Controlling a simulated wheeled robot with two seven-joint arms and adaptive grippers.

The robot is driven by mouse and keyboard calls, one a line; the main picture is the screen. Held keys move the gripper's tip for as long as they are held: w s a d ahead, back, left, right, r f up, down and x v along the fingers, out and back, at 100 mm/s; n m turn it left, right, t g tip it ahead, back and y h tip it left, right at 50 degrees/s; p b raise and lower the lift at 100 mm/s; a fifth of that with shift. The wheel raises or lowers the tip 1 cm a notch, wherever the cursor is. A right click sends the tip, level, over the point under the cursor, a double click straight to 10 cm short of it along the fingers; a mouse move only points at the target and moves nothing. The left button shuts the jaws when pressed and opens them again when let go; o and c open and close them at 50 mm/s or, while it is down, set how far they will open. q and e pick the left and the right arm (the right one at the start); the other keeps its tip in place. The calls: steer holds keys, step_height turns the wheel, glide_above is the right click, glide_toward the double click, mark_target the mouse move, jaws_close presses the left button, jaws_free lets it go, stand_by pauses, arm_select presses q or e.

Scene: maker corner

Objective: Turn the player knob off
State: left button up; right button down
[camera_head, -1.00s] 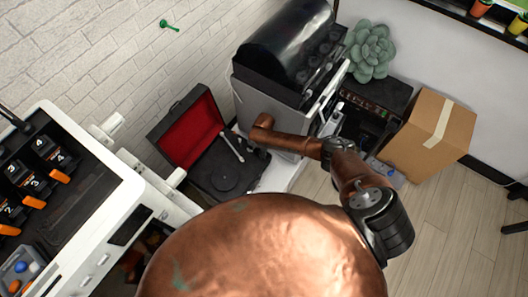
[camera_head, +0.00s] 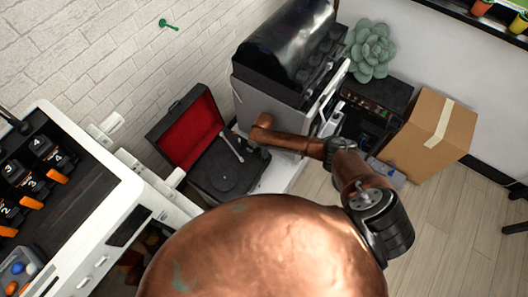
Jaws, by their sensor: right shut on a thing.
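The record player (camera_head: 203,181) is a dark case standing on a white surface, with its red-lined lid (camera_head: 190,132) raised. A dark platter and a light tonearm (camera_head: 231,146) show on its deck. My right arm comes in from the right, and its copper forearm bends down at the player's right side. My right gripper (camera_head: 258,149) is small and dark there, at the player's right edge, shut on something. The player knob cannot be made out; it seems hidden at the gripper. My left gripper is out of view.
A grey machine with a dark cover (camera_head: 285,45) stands close behind my right forearm. A cardboard box (camera_head: 432,135), a dark box (camera_head: 378,98) and a succulent (camera_head: 370,50) are to the right. A white machine (camera_head: 105,215) is at the left. Open floor lies at the lower right.

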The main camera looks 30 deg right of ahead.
stand_by(0.3)
steer(key=c, duration=1.8)
jaws_free()
step_height(320, 180, up, 12)
